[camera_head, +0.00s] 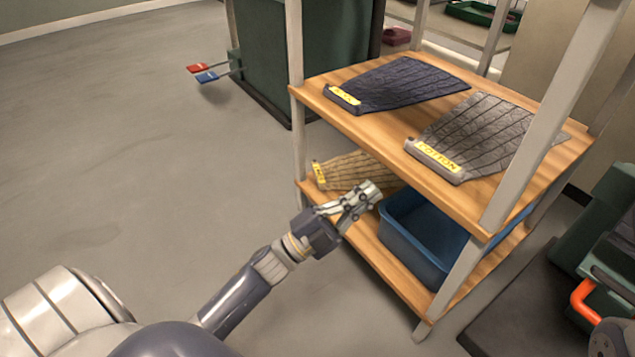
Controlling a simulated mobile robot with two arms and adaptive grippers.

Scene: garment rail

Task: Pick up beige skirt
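The beige skirt (352,170) lies flat on the lower wooden shelf, at its left end. It has dark pleat lines and a yellow label strip on its left edge. The upper shelf overhangs its far right part. My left gripper (368,197) is in front of the lower shelf, at the near right side of the skirt, and overlaps its edge in the picture. I cannot tell whether it touches the skirt. Its fingers look close together, but their gap is not clear. My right gripper cannot be made out.
The upper shelf (398,140) holds a dark navy skirt (405,82) and a grey skirt (480,130) labelled cotton. A blue bin (415,240) stands on the lower shelf, right of my gripper. White posts (297,90) bound the rack. Open floor (130,150) lies left.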

